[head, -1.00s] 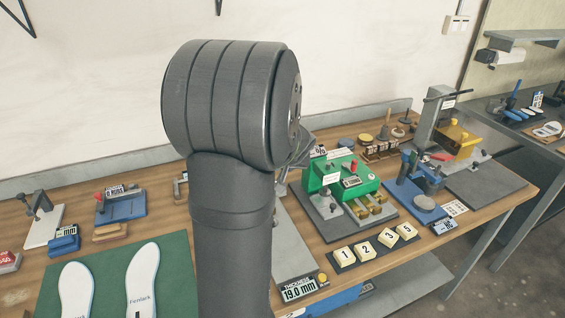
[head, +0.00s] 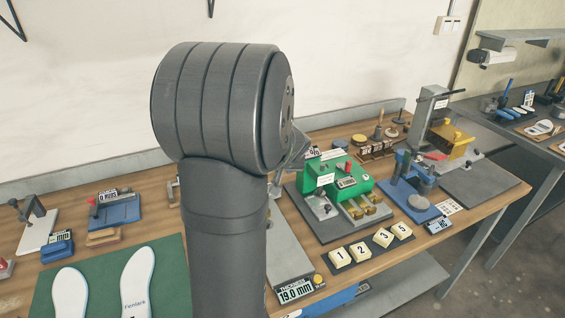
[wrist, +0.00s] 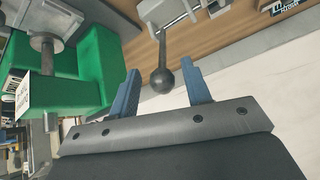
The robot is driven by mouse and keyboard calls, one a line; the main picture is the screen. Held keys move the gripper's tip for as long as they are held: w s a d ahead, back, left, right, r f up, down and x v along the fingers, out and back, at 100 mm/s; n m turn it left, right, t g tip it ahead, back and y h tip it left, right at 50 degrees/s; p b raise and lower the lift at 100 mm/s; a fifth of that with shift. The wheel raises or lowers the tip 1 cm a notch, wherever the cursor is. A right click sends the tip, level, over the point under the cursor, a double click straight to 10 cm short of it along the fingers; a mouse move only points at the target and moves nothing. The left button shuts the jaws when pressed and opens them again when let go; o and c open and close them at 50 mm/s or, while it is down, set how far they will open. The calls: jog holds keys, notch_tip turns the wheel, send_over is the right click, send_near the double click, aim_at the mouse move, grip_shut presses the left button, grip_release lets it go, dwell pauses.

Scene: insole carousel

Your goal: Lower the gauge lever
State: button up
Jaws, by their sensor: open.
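The gauge lever (wrist: 163,50) is a thin dark rod ending in a black ball knob (wrist: 162,79), seen in the wrist view. My gripper (wrist: 161,70) has two blue fingers standing apart, with the knob appearing between them; I cannot tell the depth between knob and fingers. In the head view the gauge's grey base (head: 285,245) shows right of my arm, with a display (head: 296,291) reading 19.0 mm at its front. My arm hides the lever and gripper in the head view.
A green machine (head: 350,178) stands right of the gauge and also fills the left of the wrist view (wrist: 95,60). Number blocks (head: 362,251) lie in front of it. A blue press (head: 405,180) is farther right. Insoles lie on a green mat (head: 172,270) at left.

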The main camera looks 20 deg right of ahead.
jog(key=v, duration=1.7)
jog(key=shift+f, duration=0.15)
jog(key=x, duration=1.7)
jog(key=shift+w, duration=0.15)
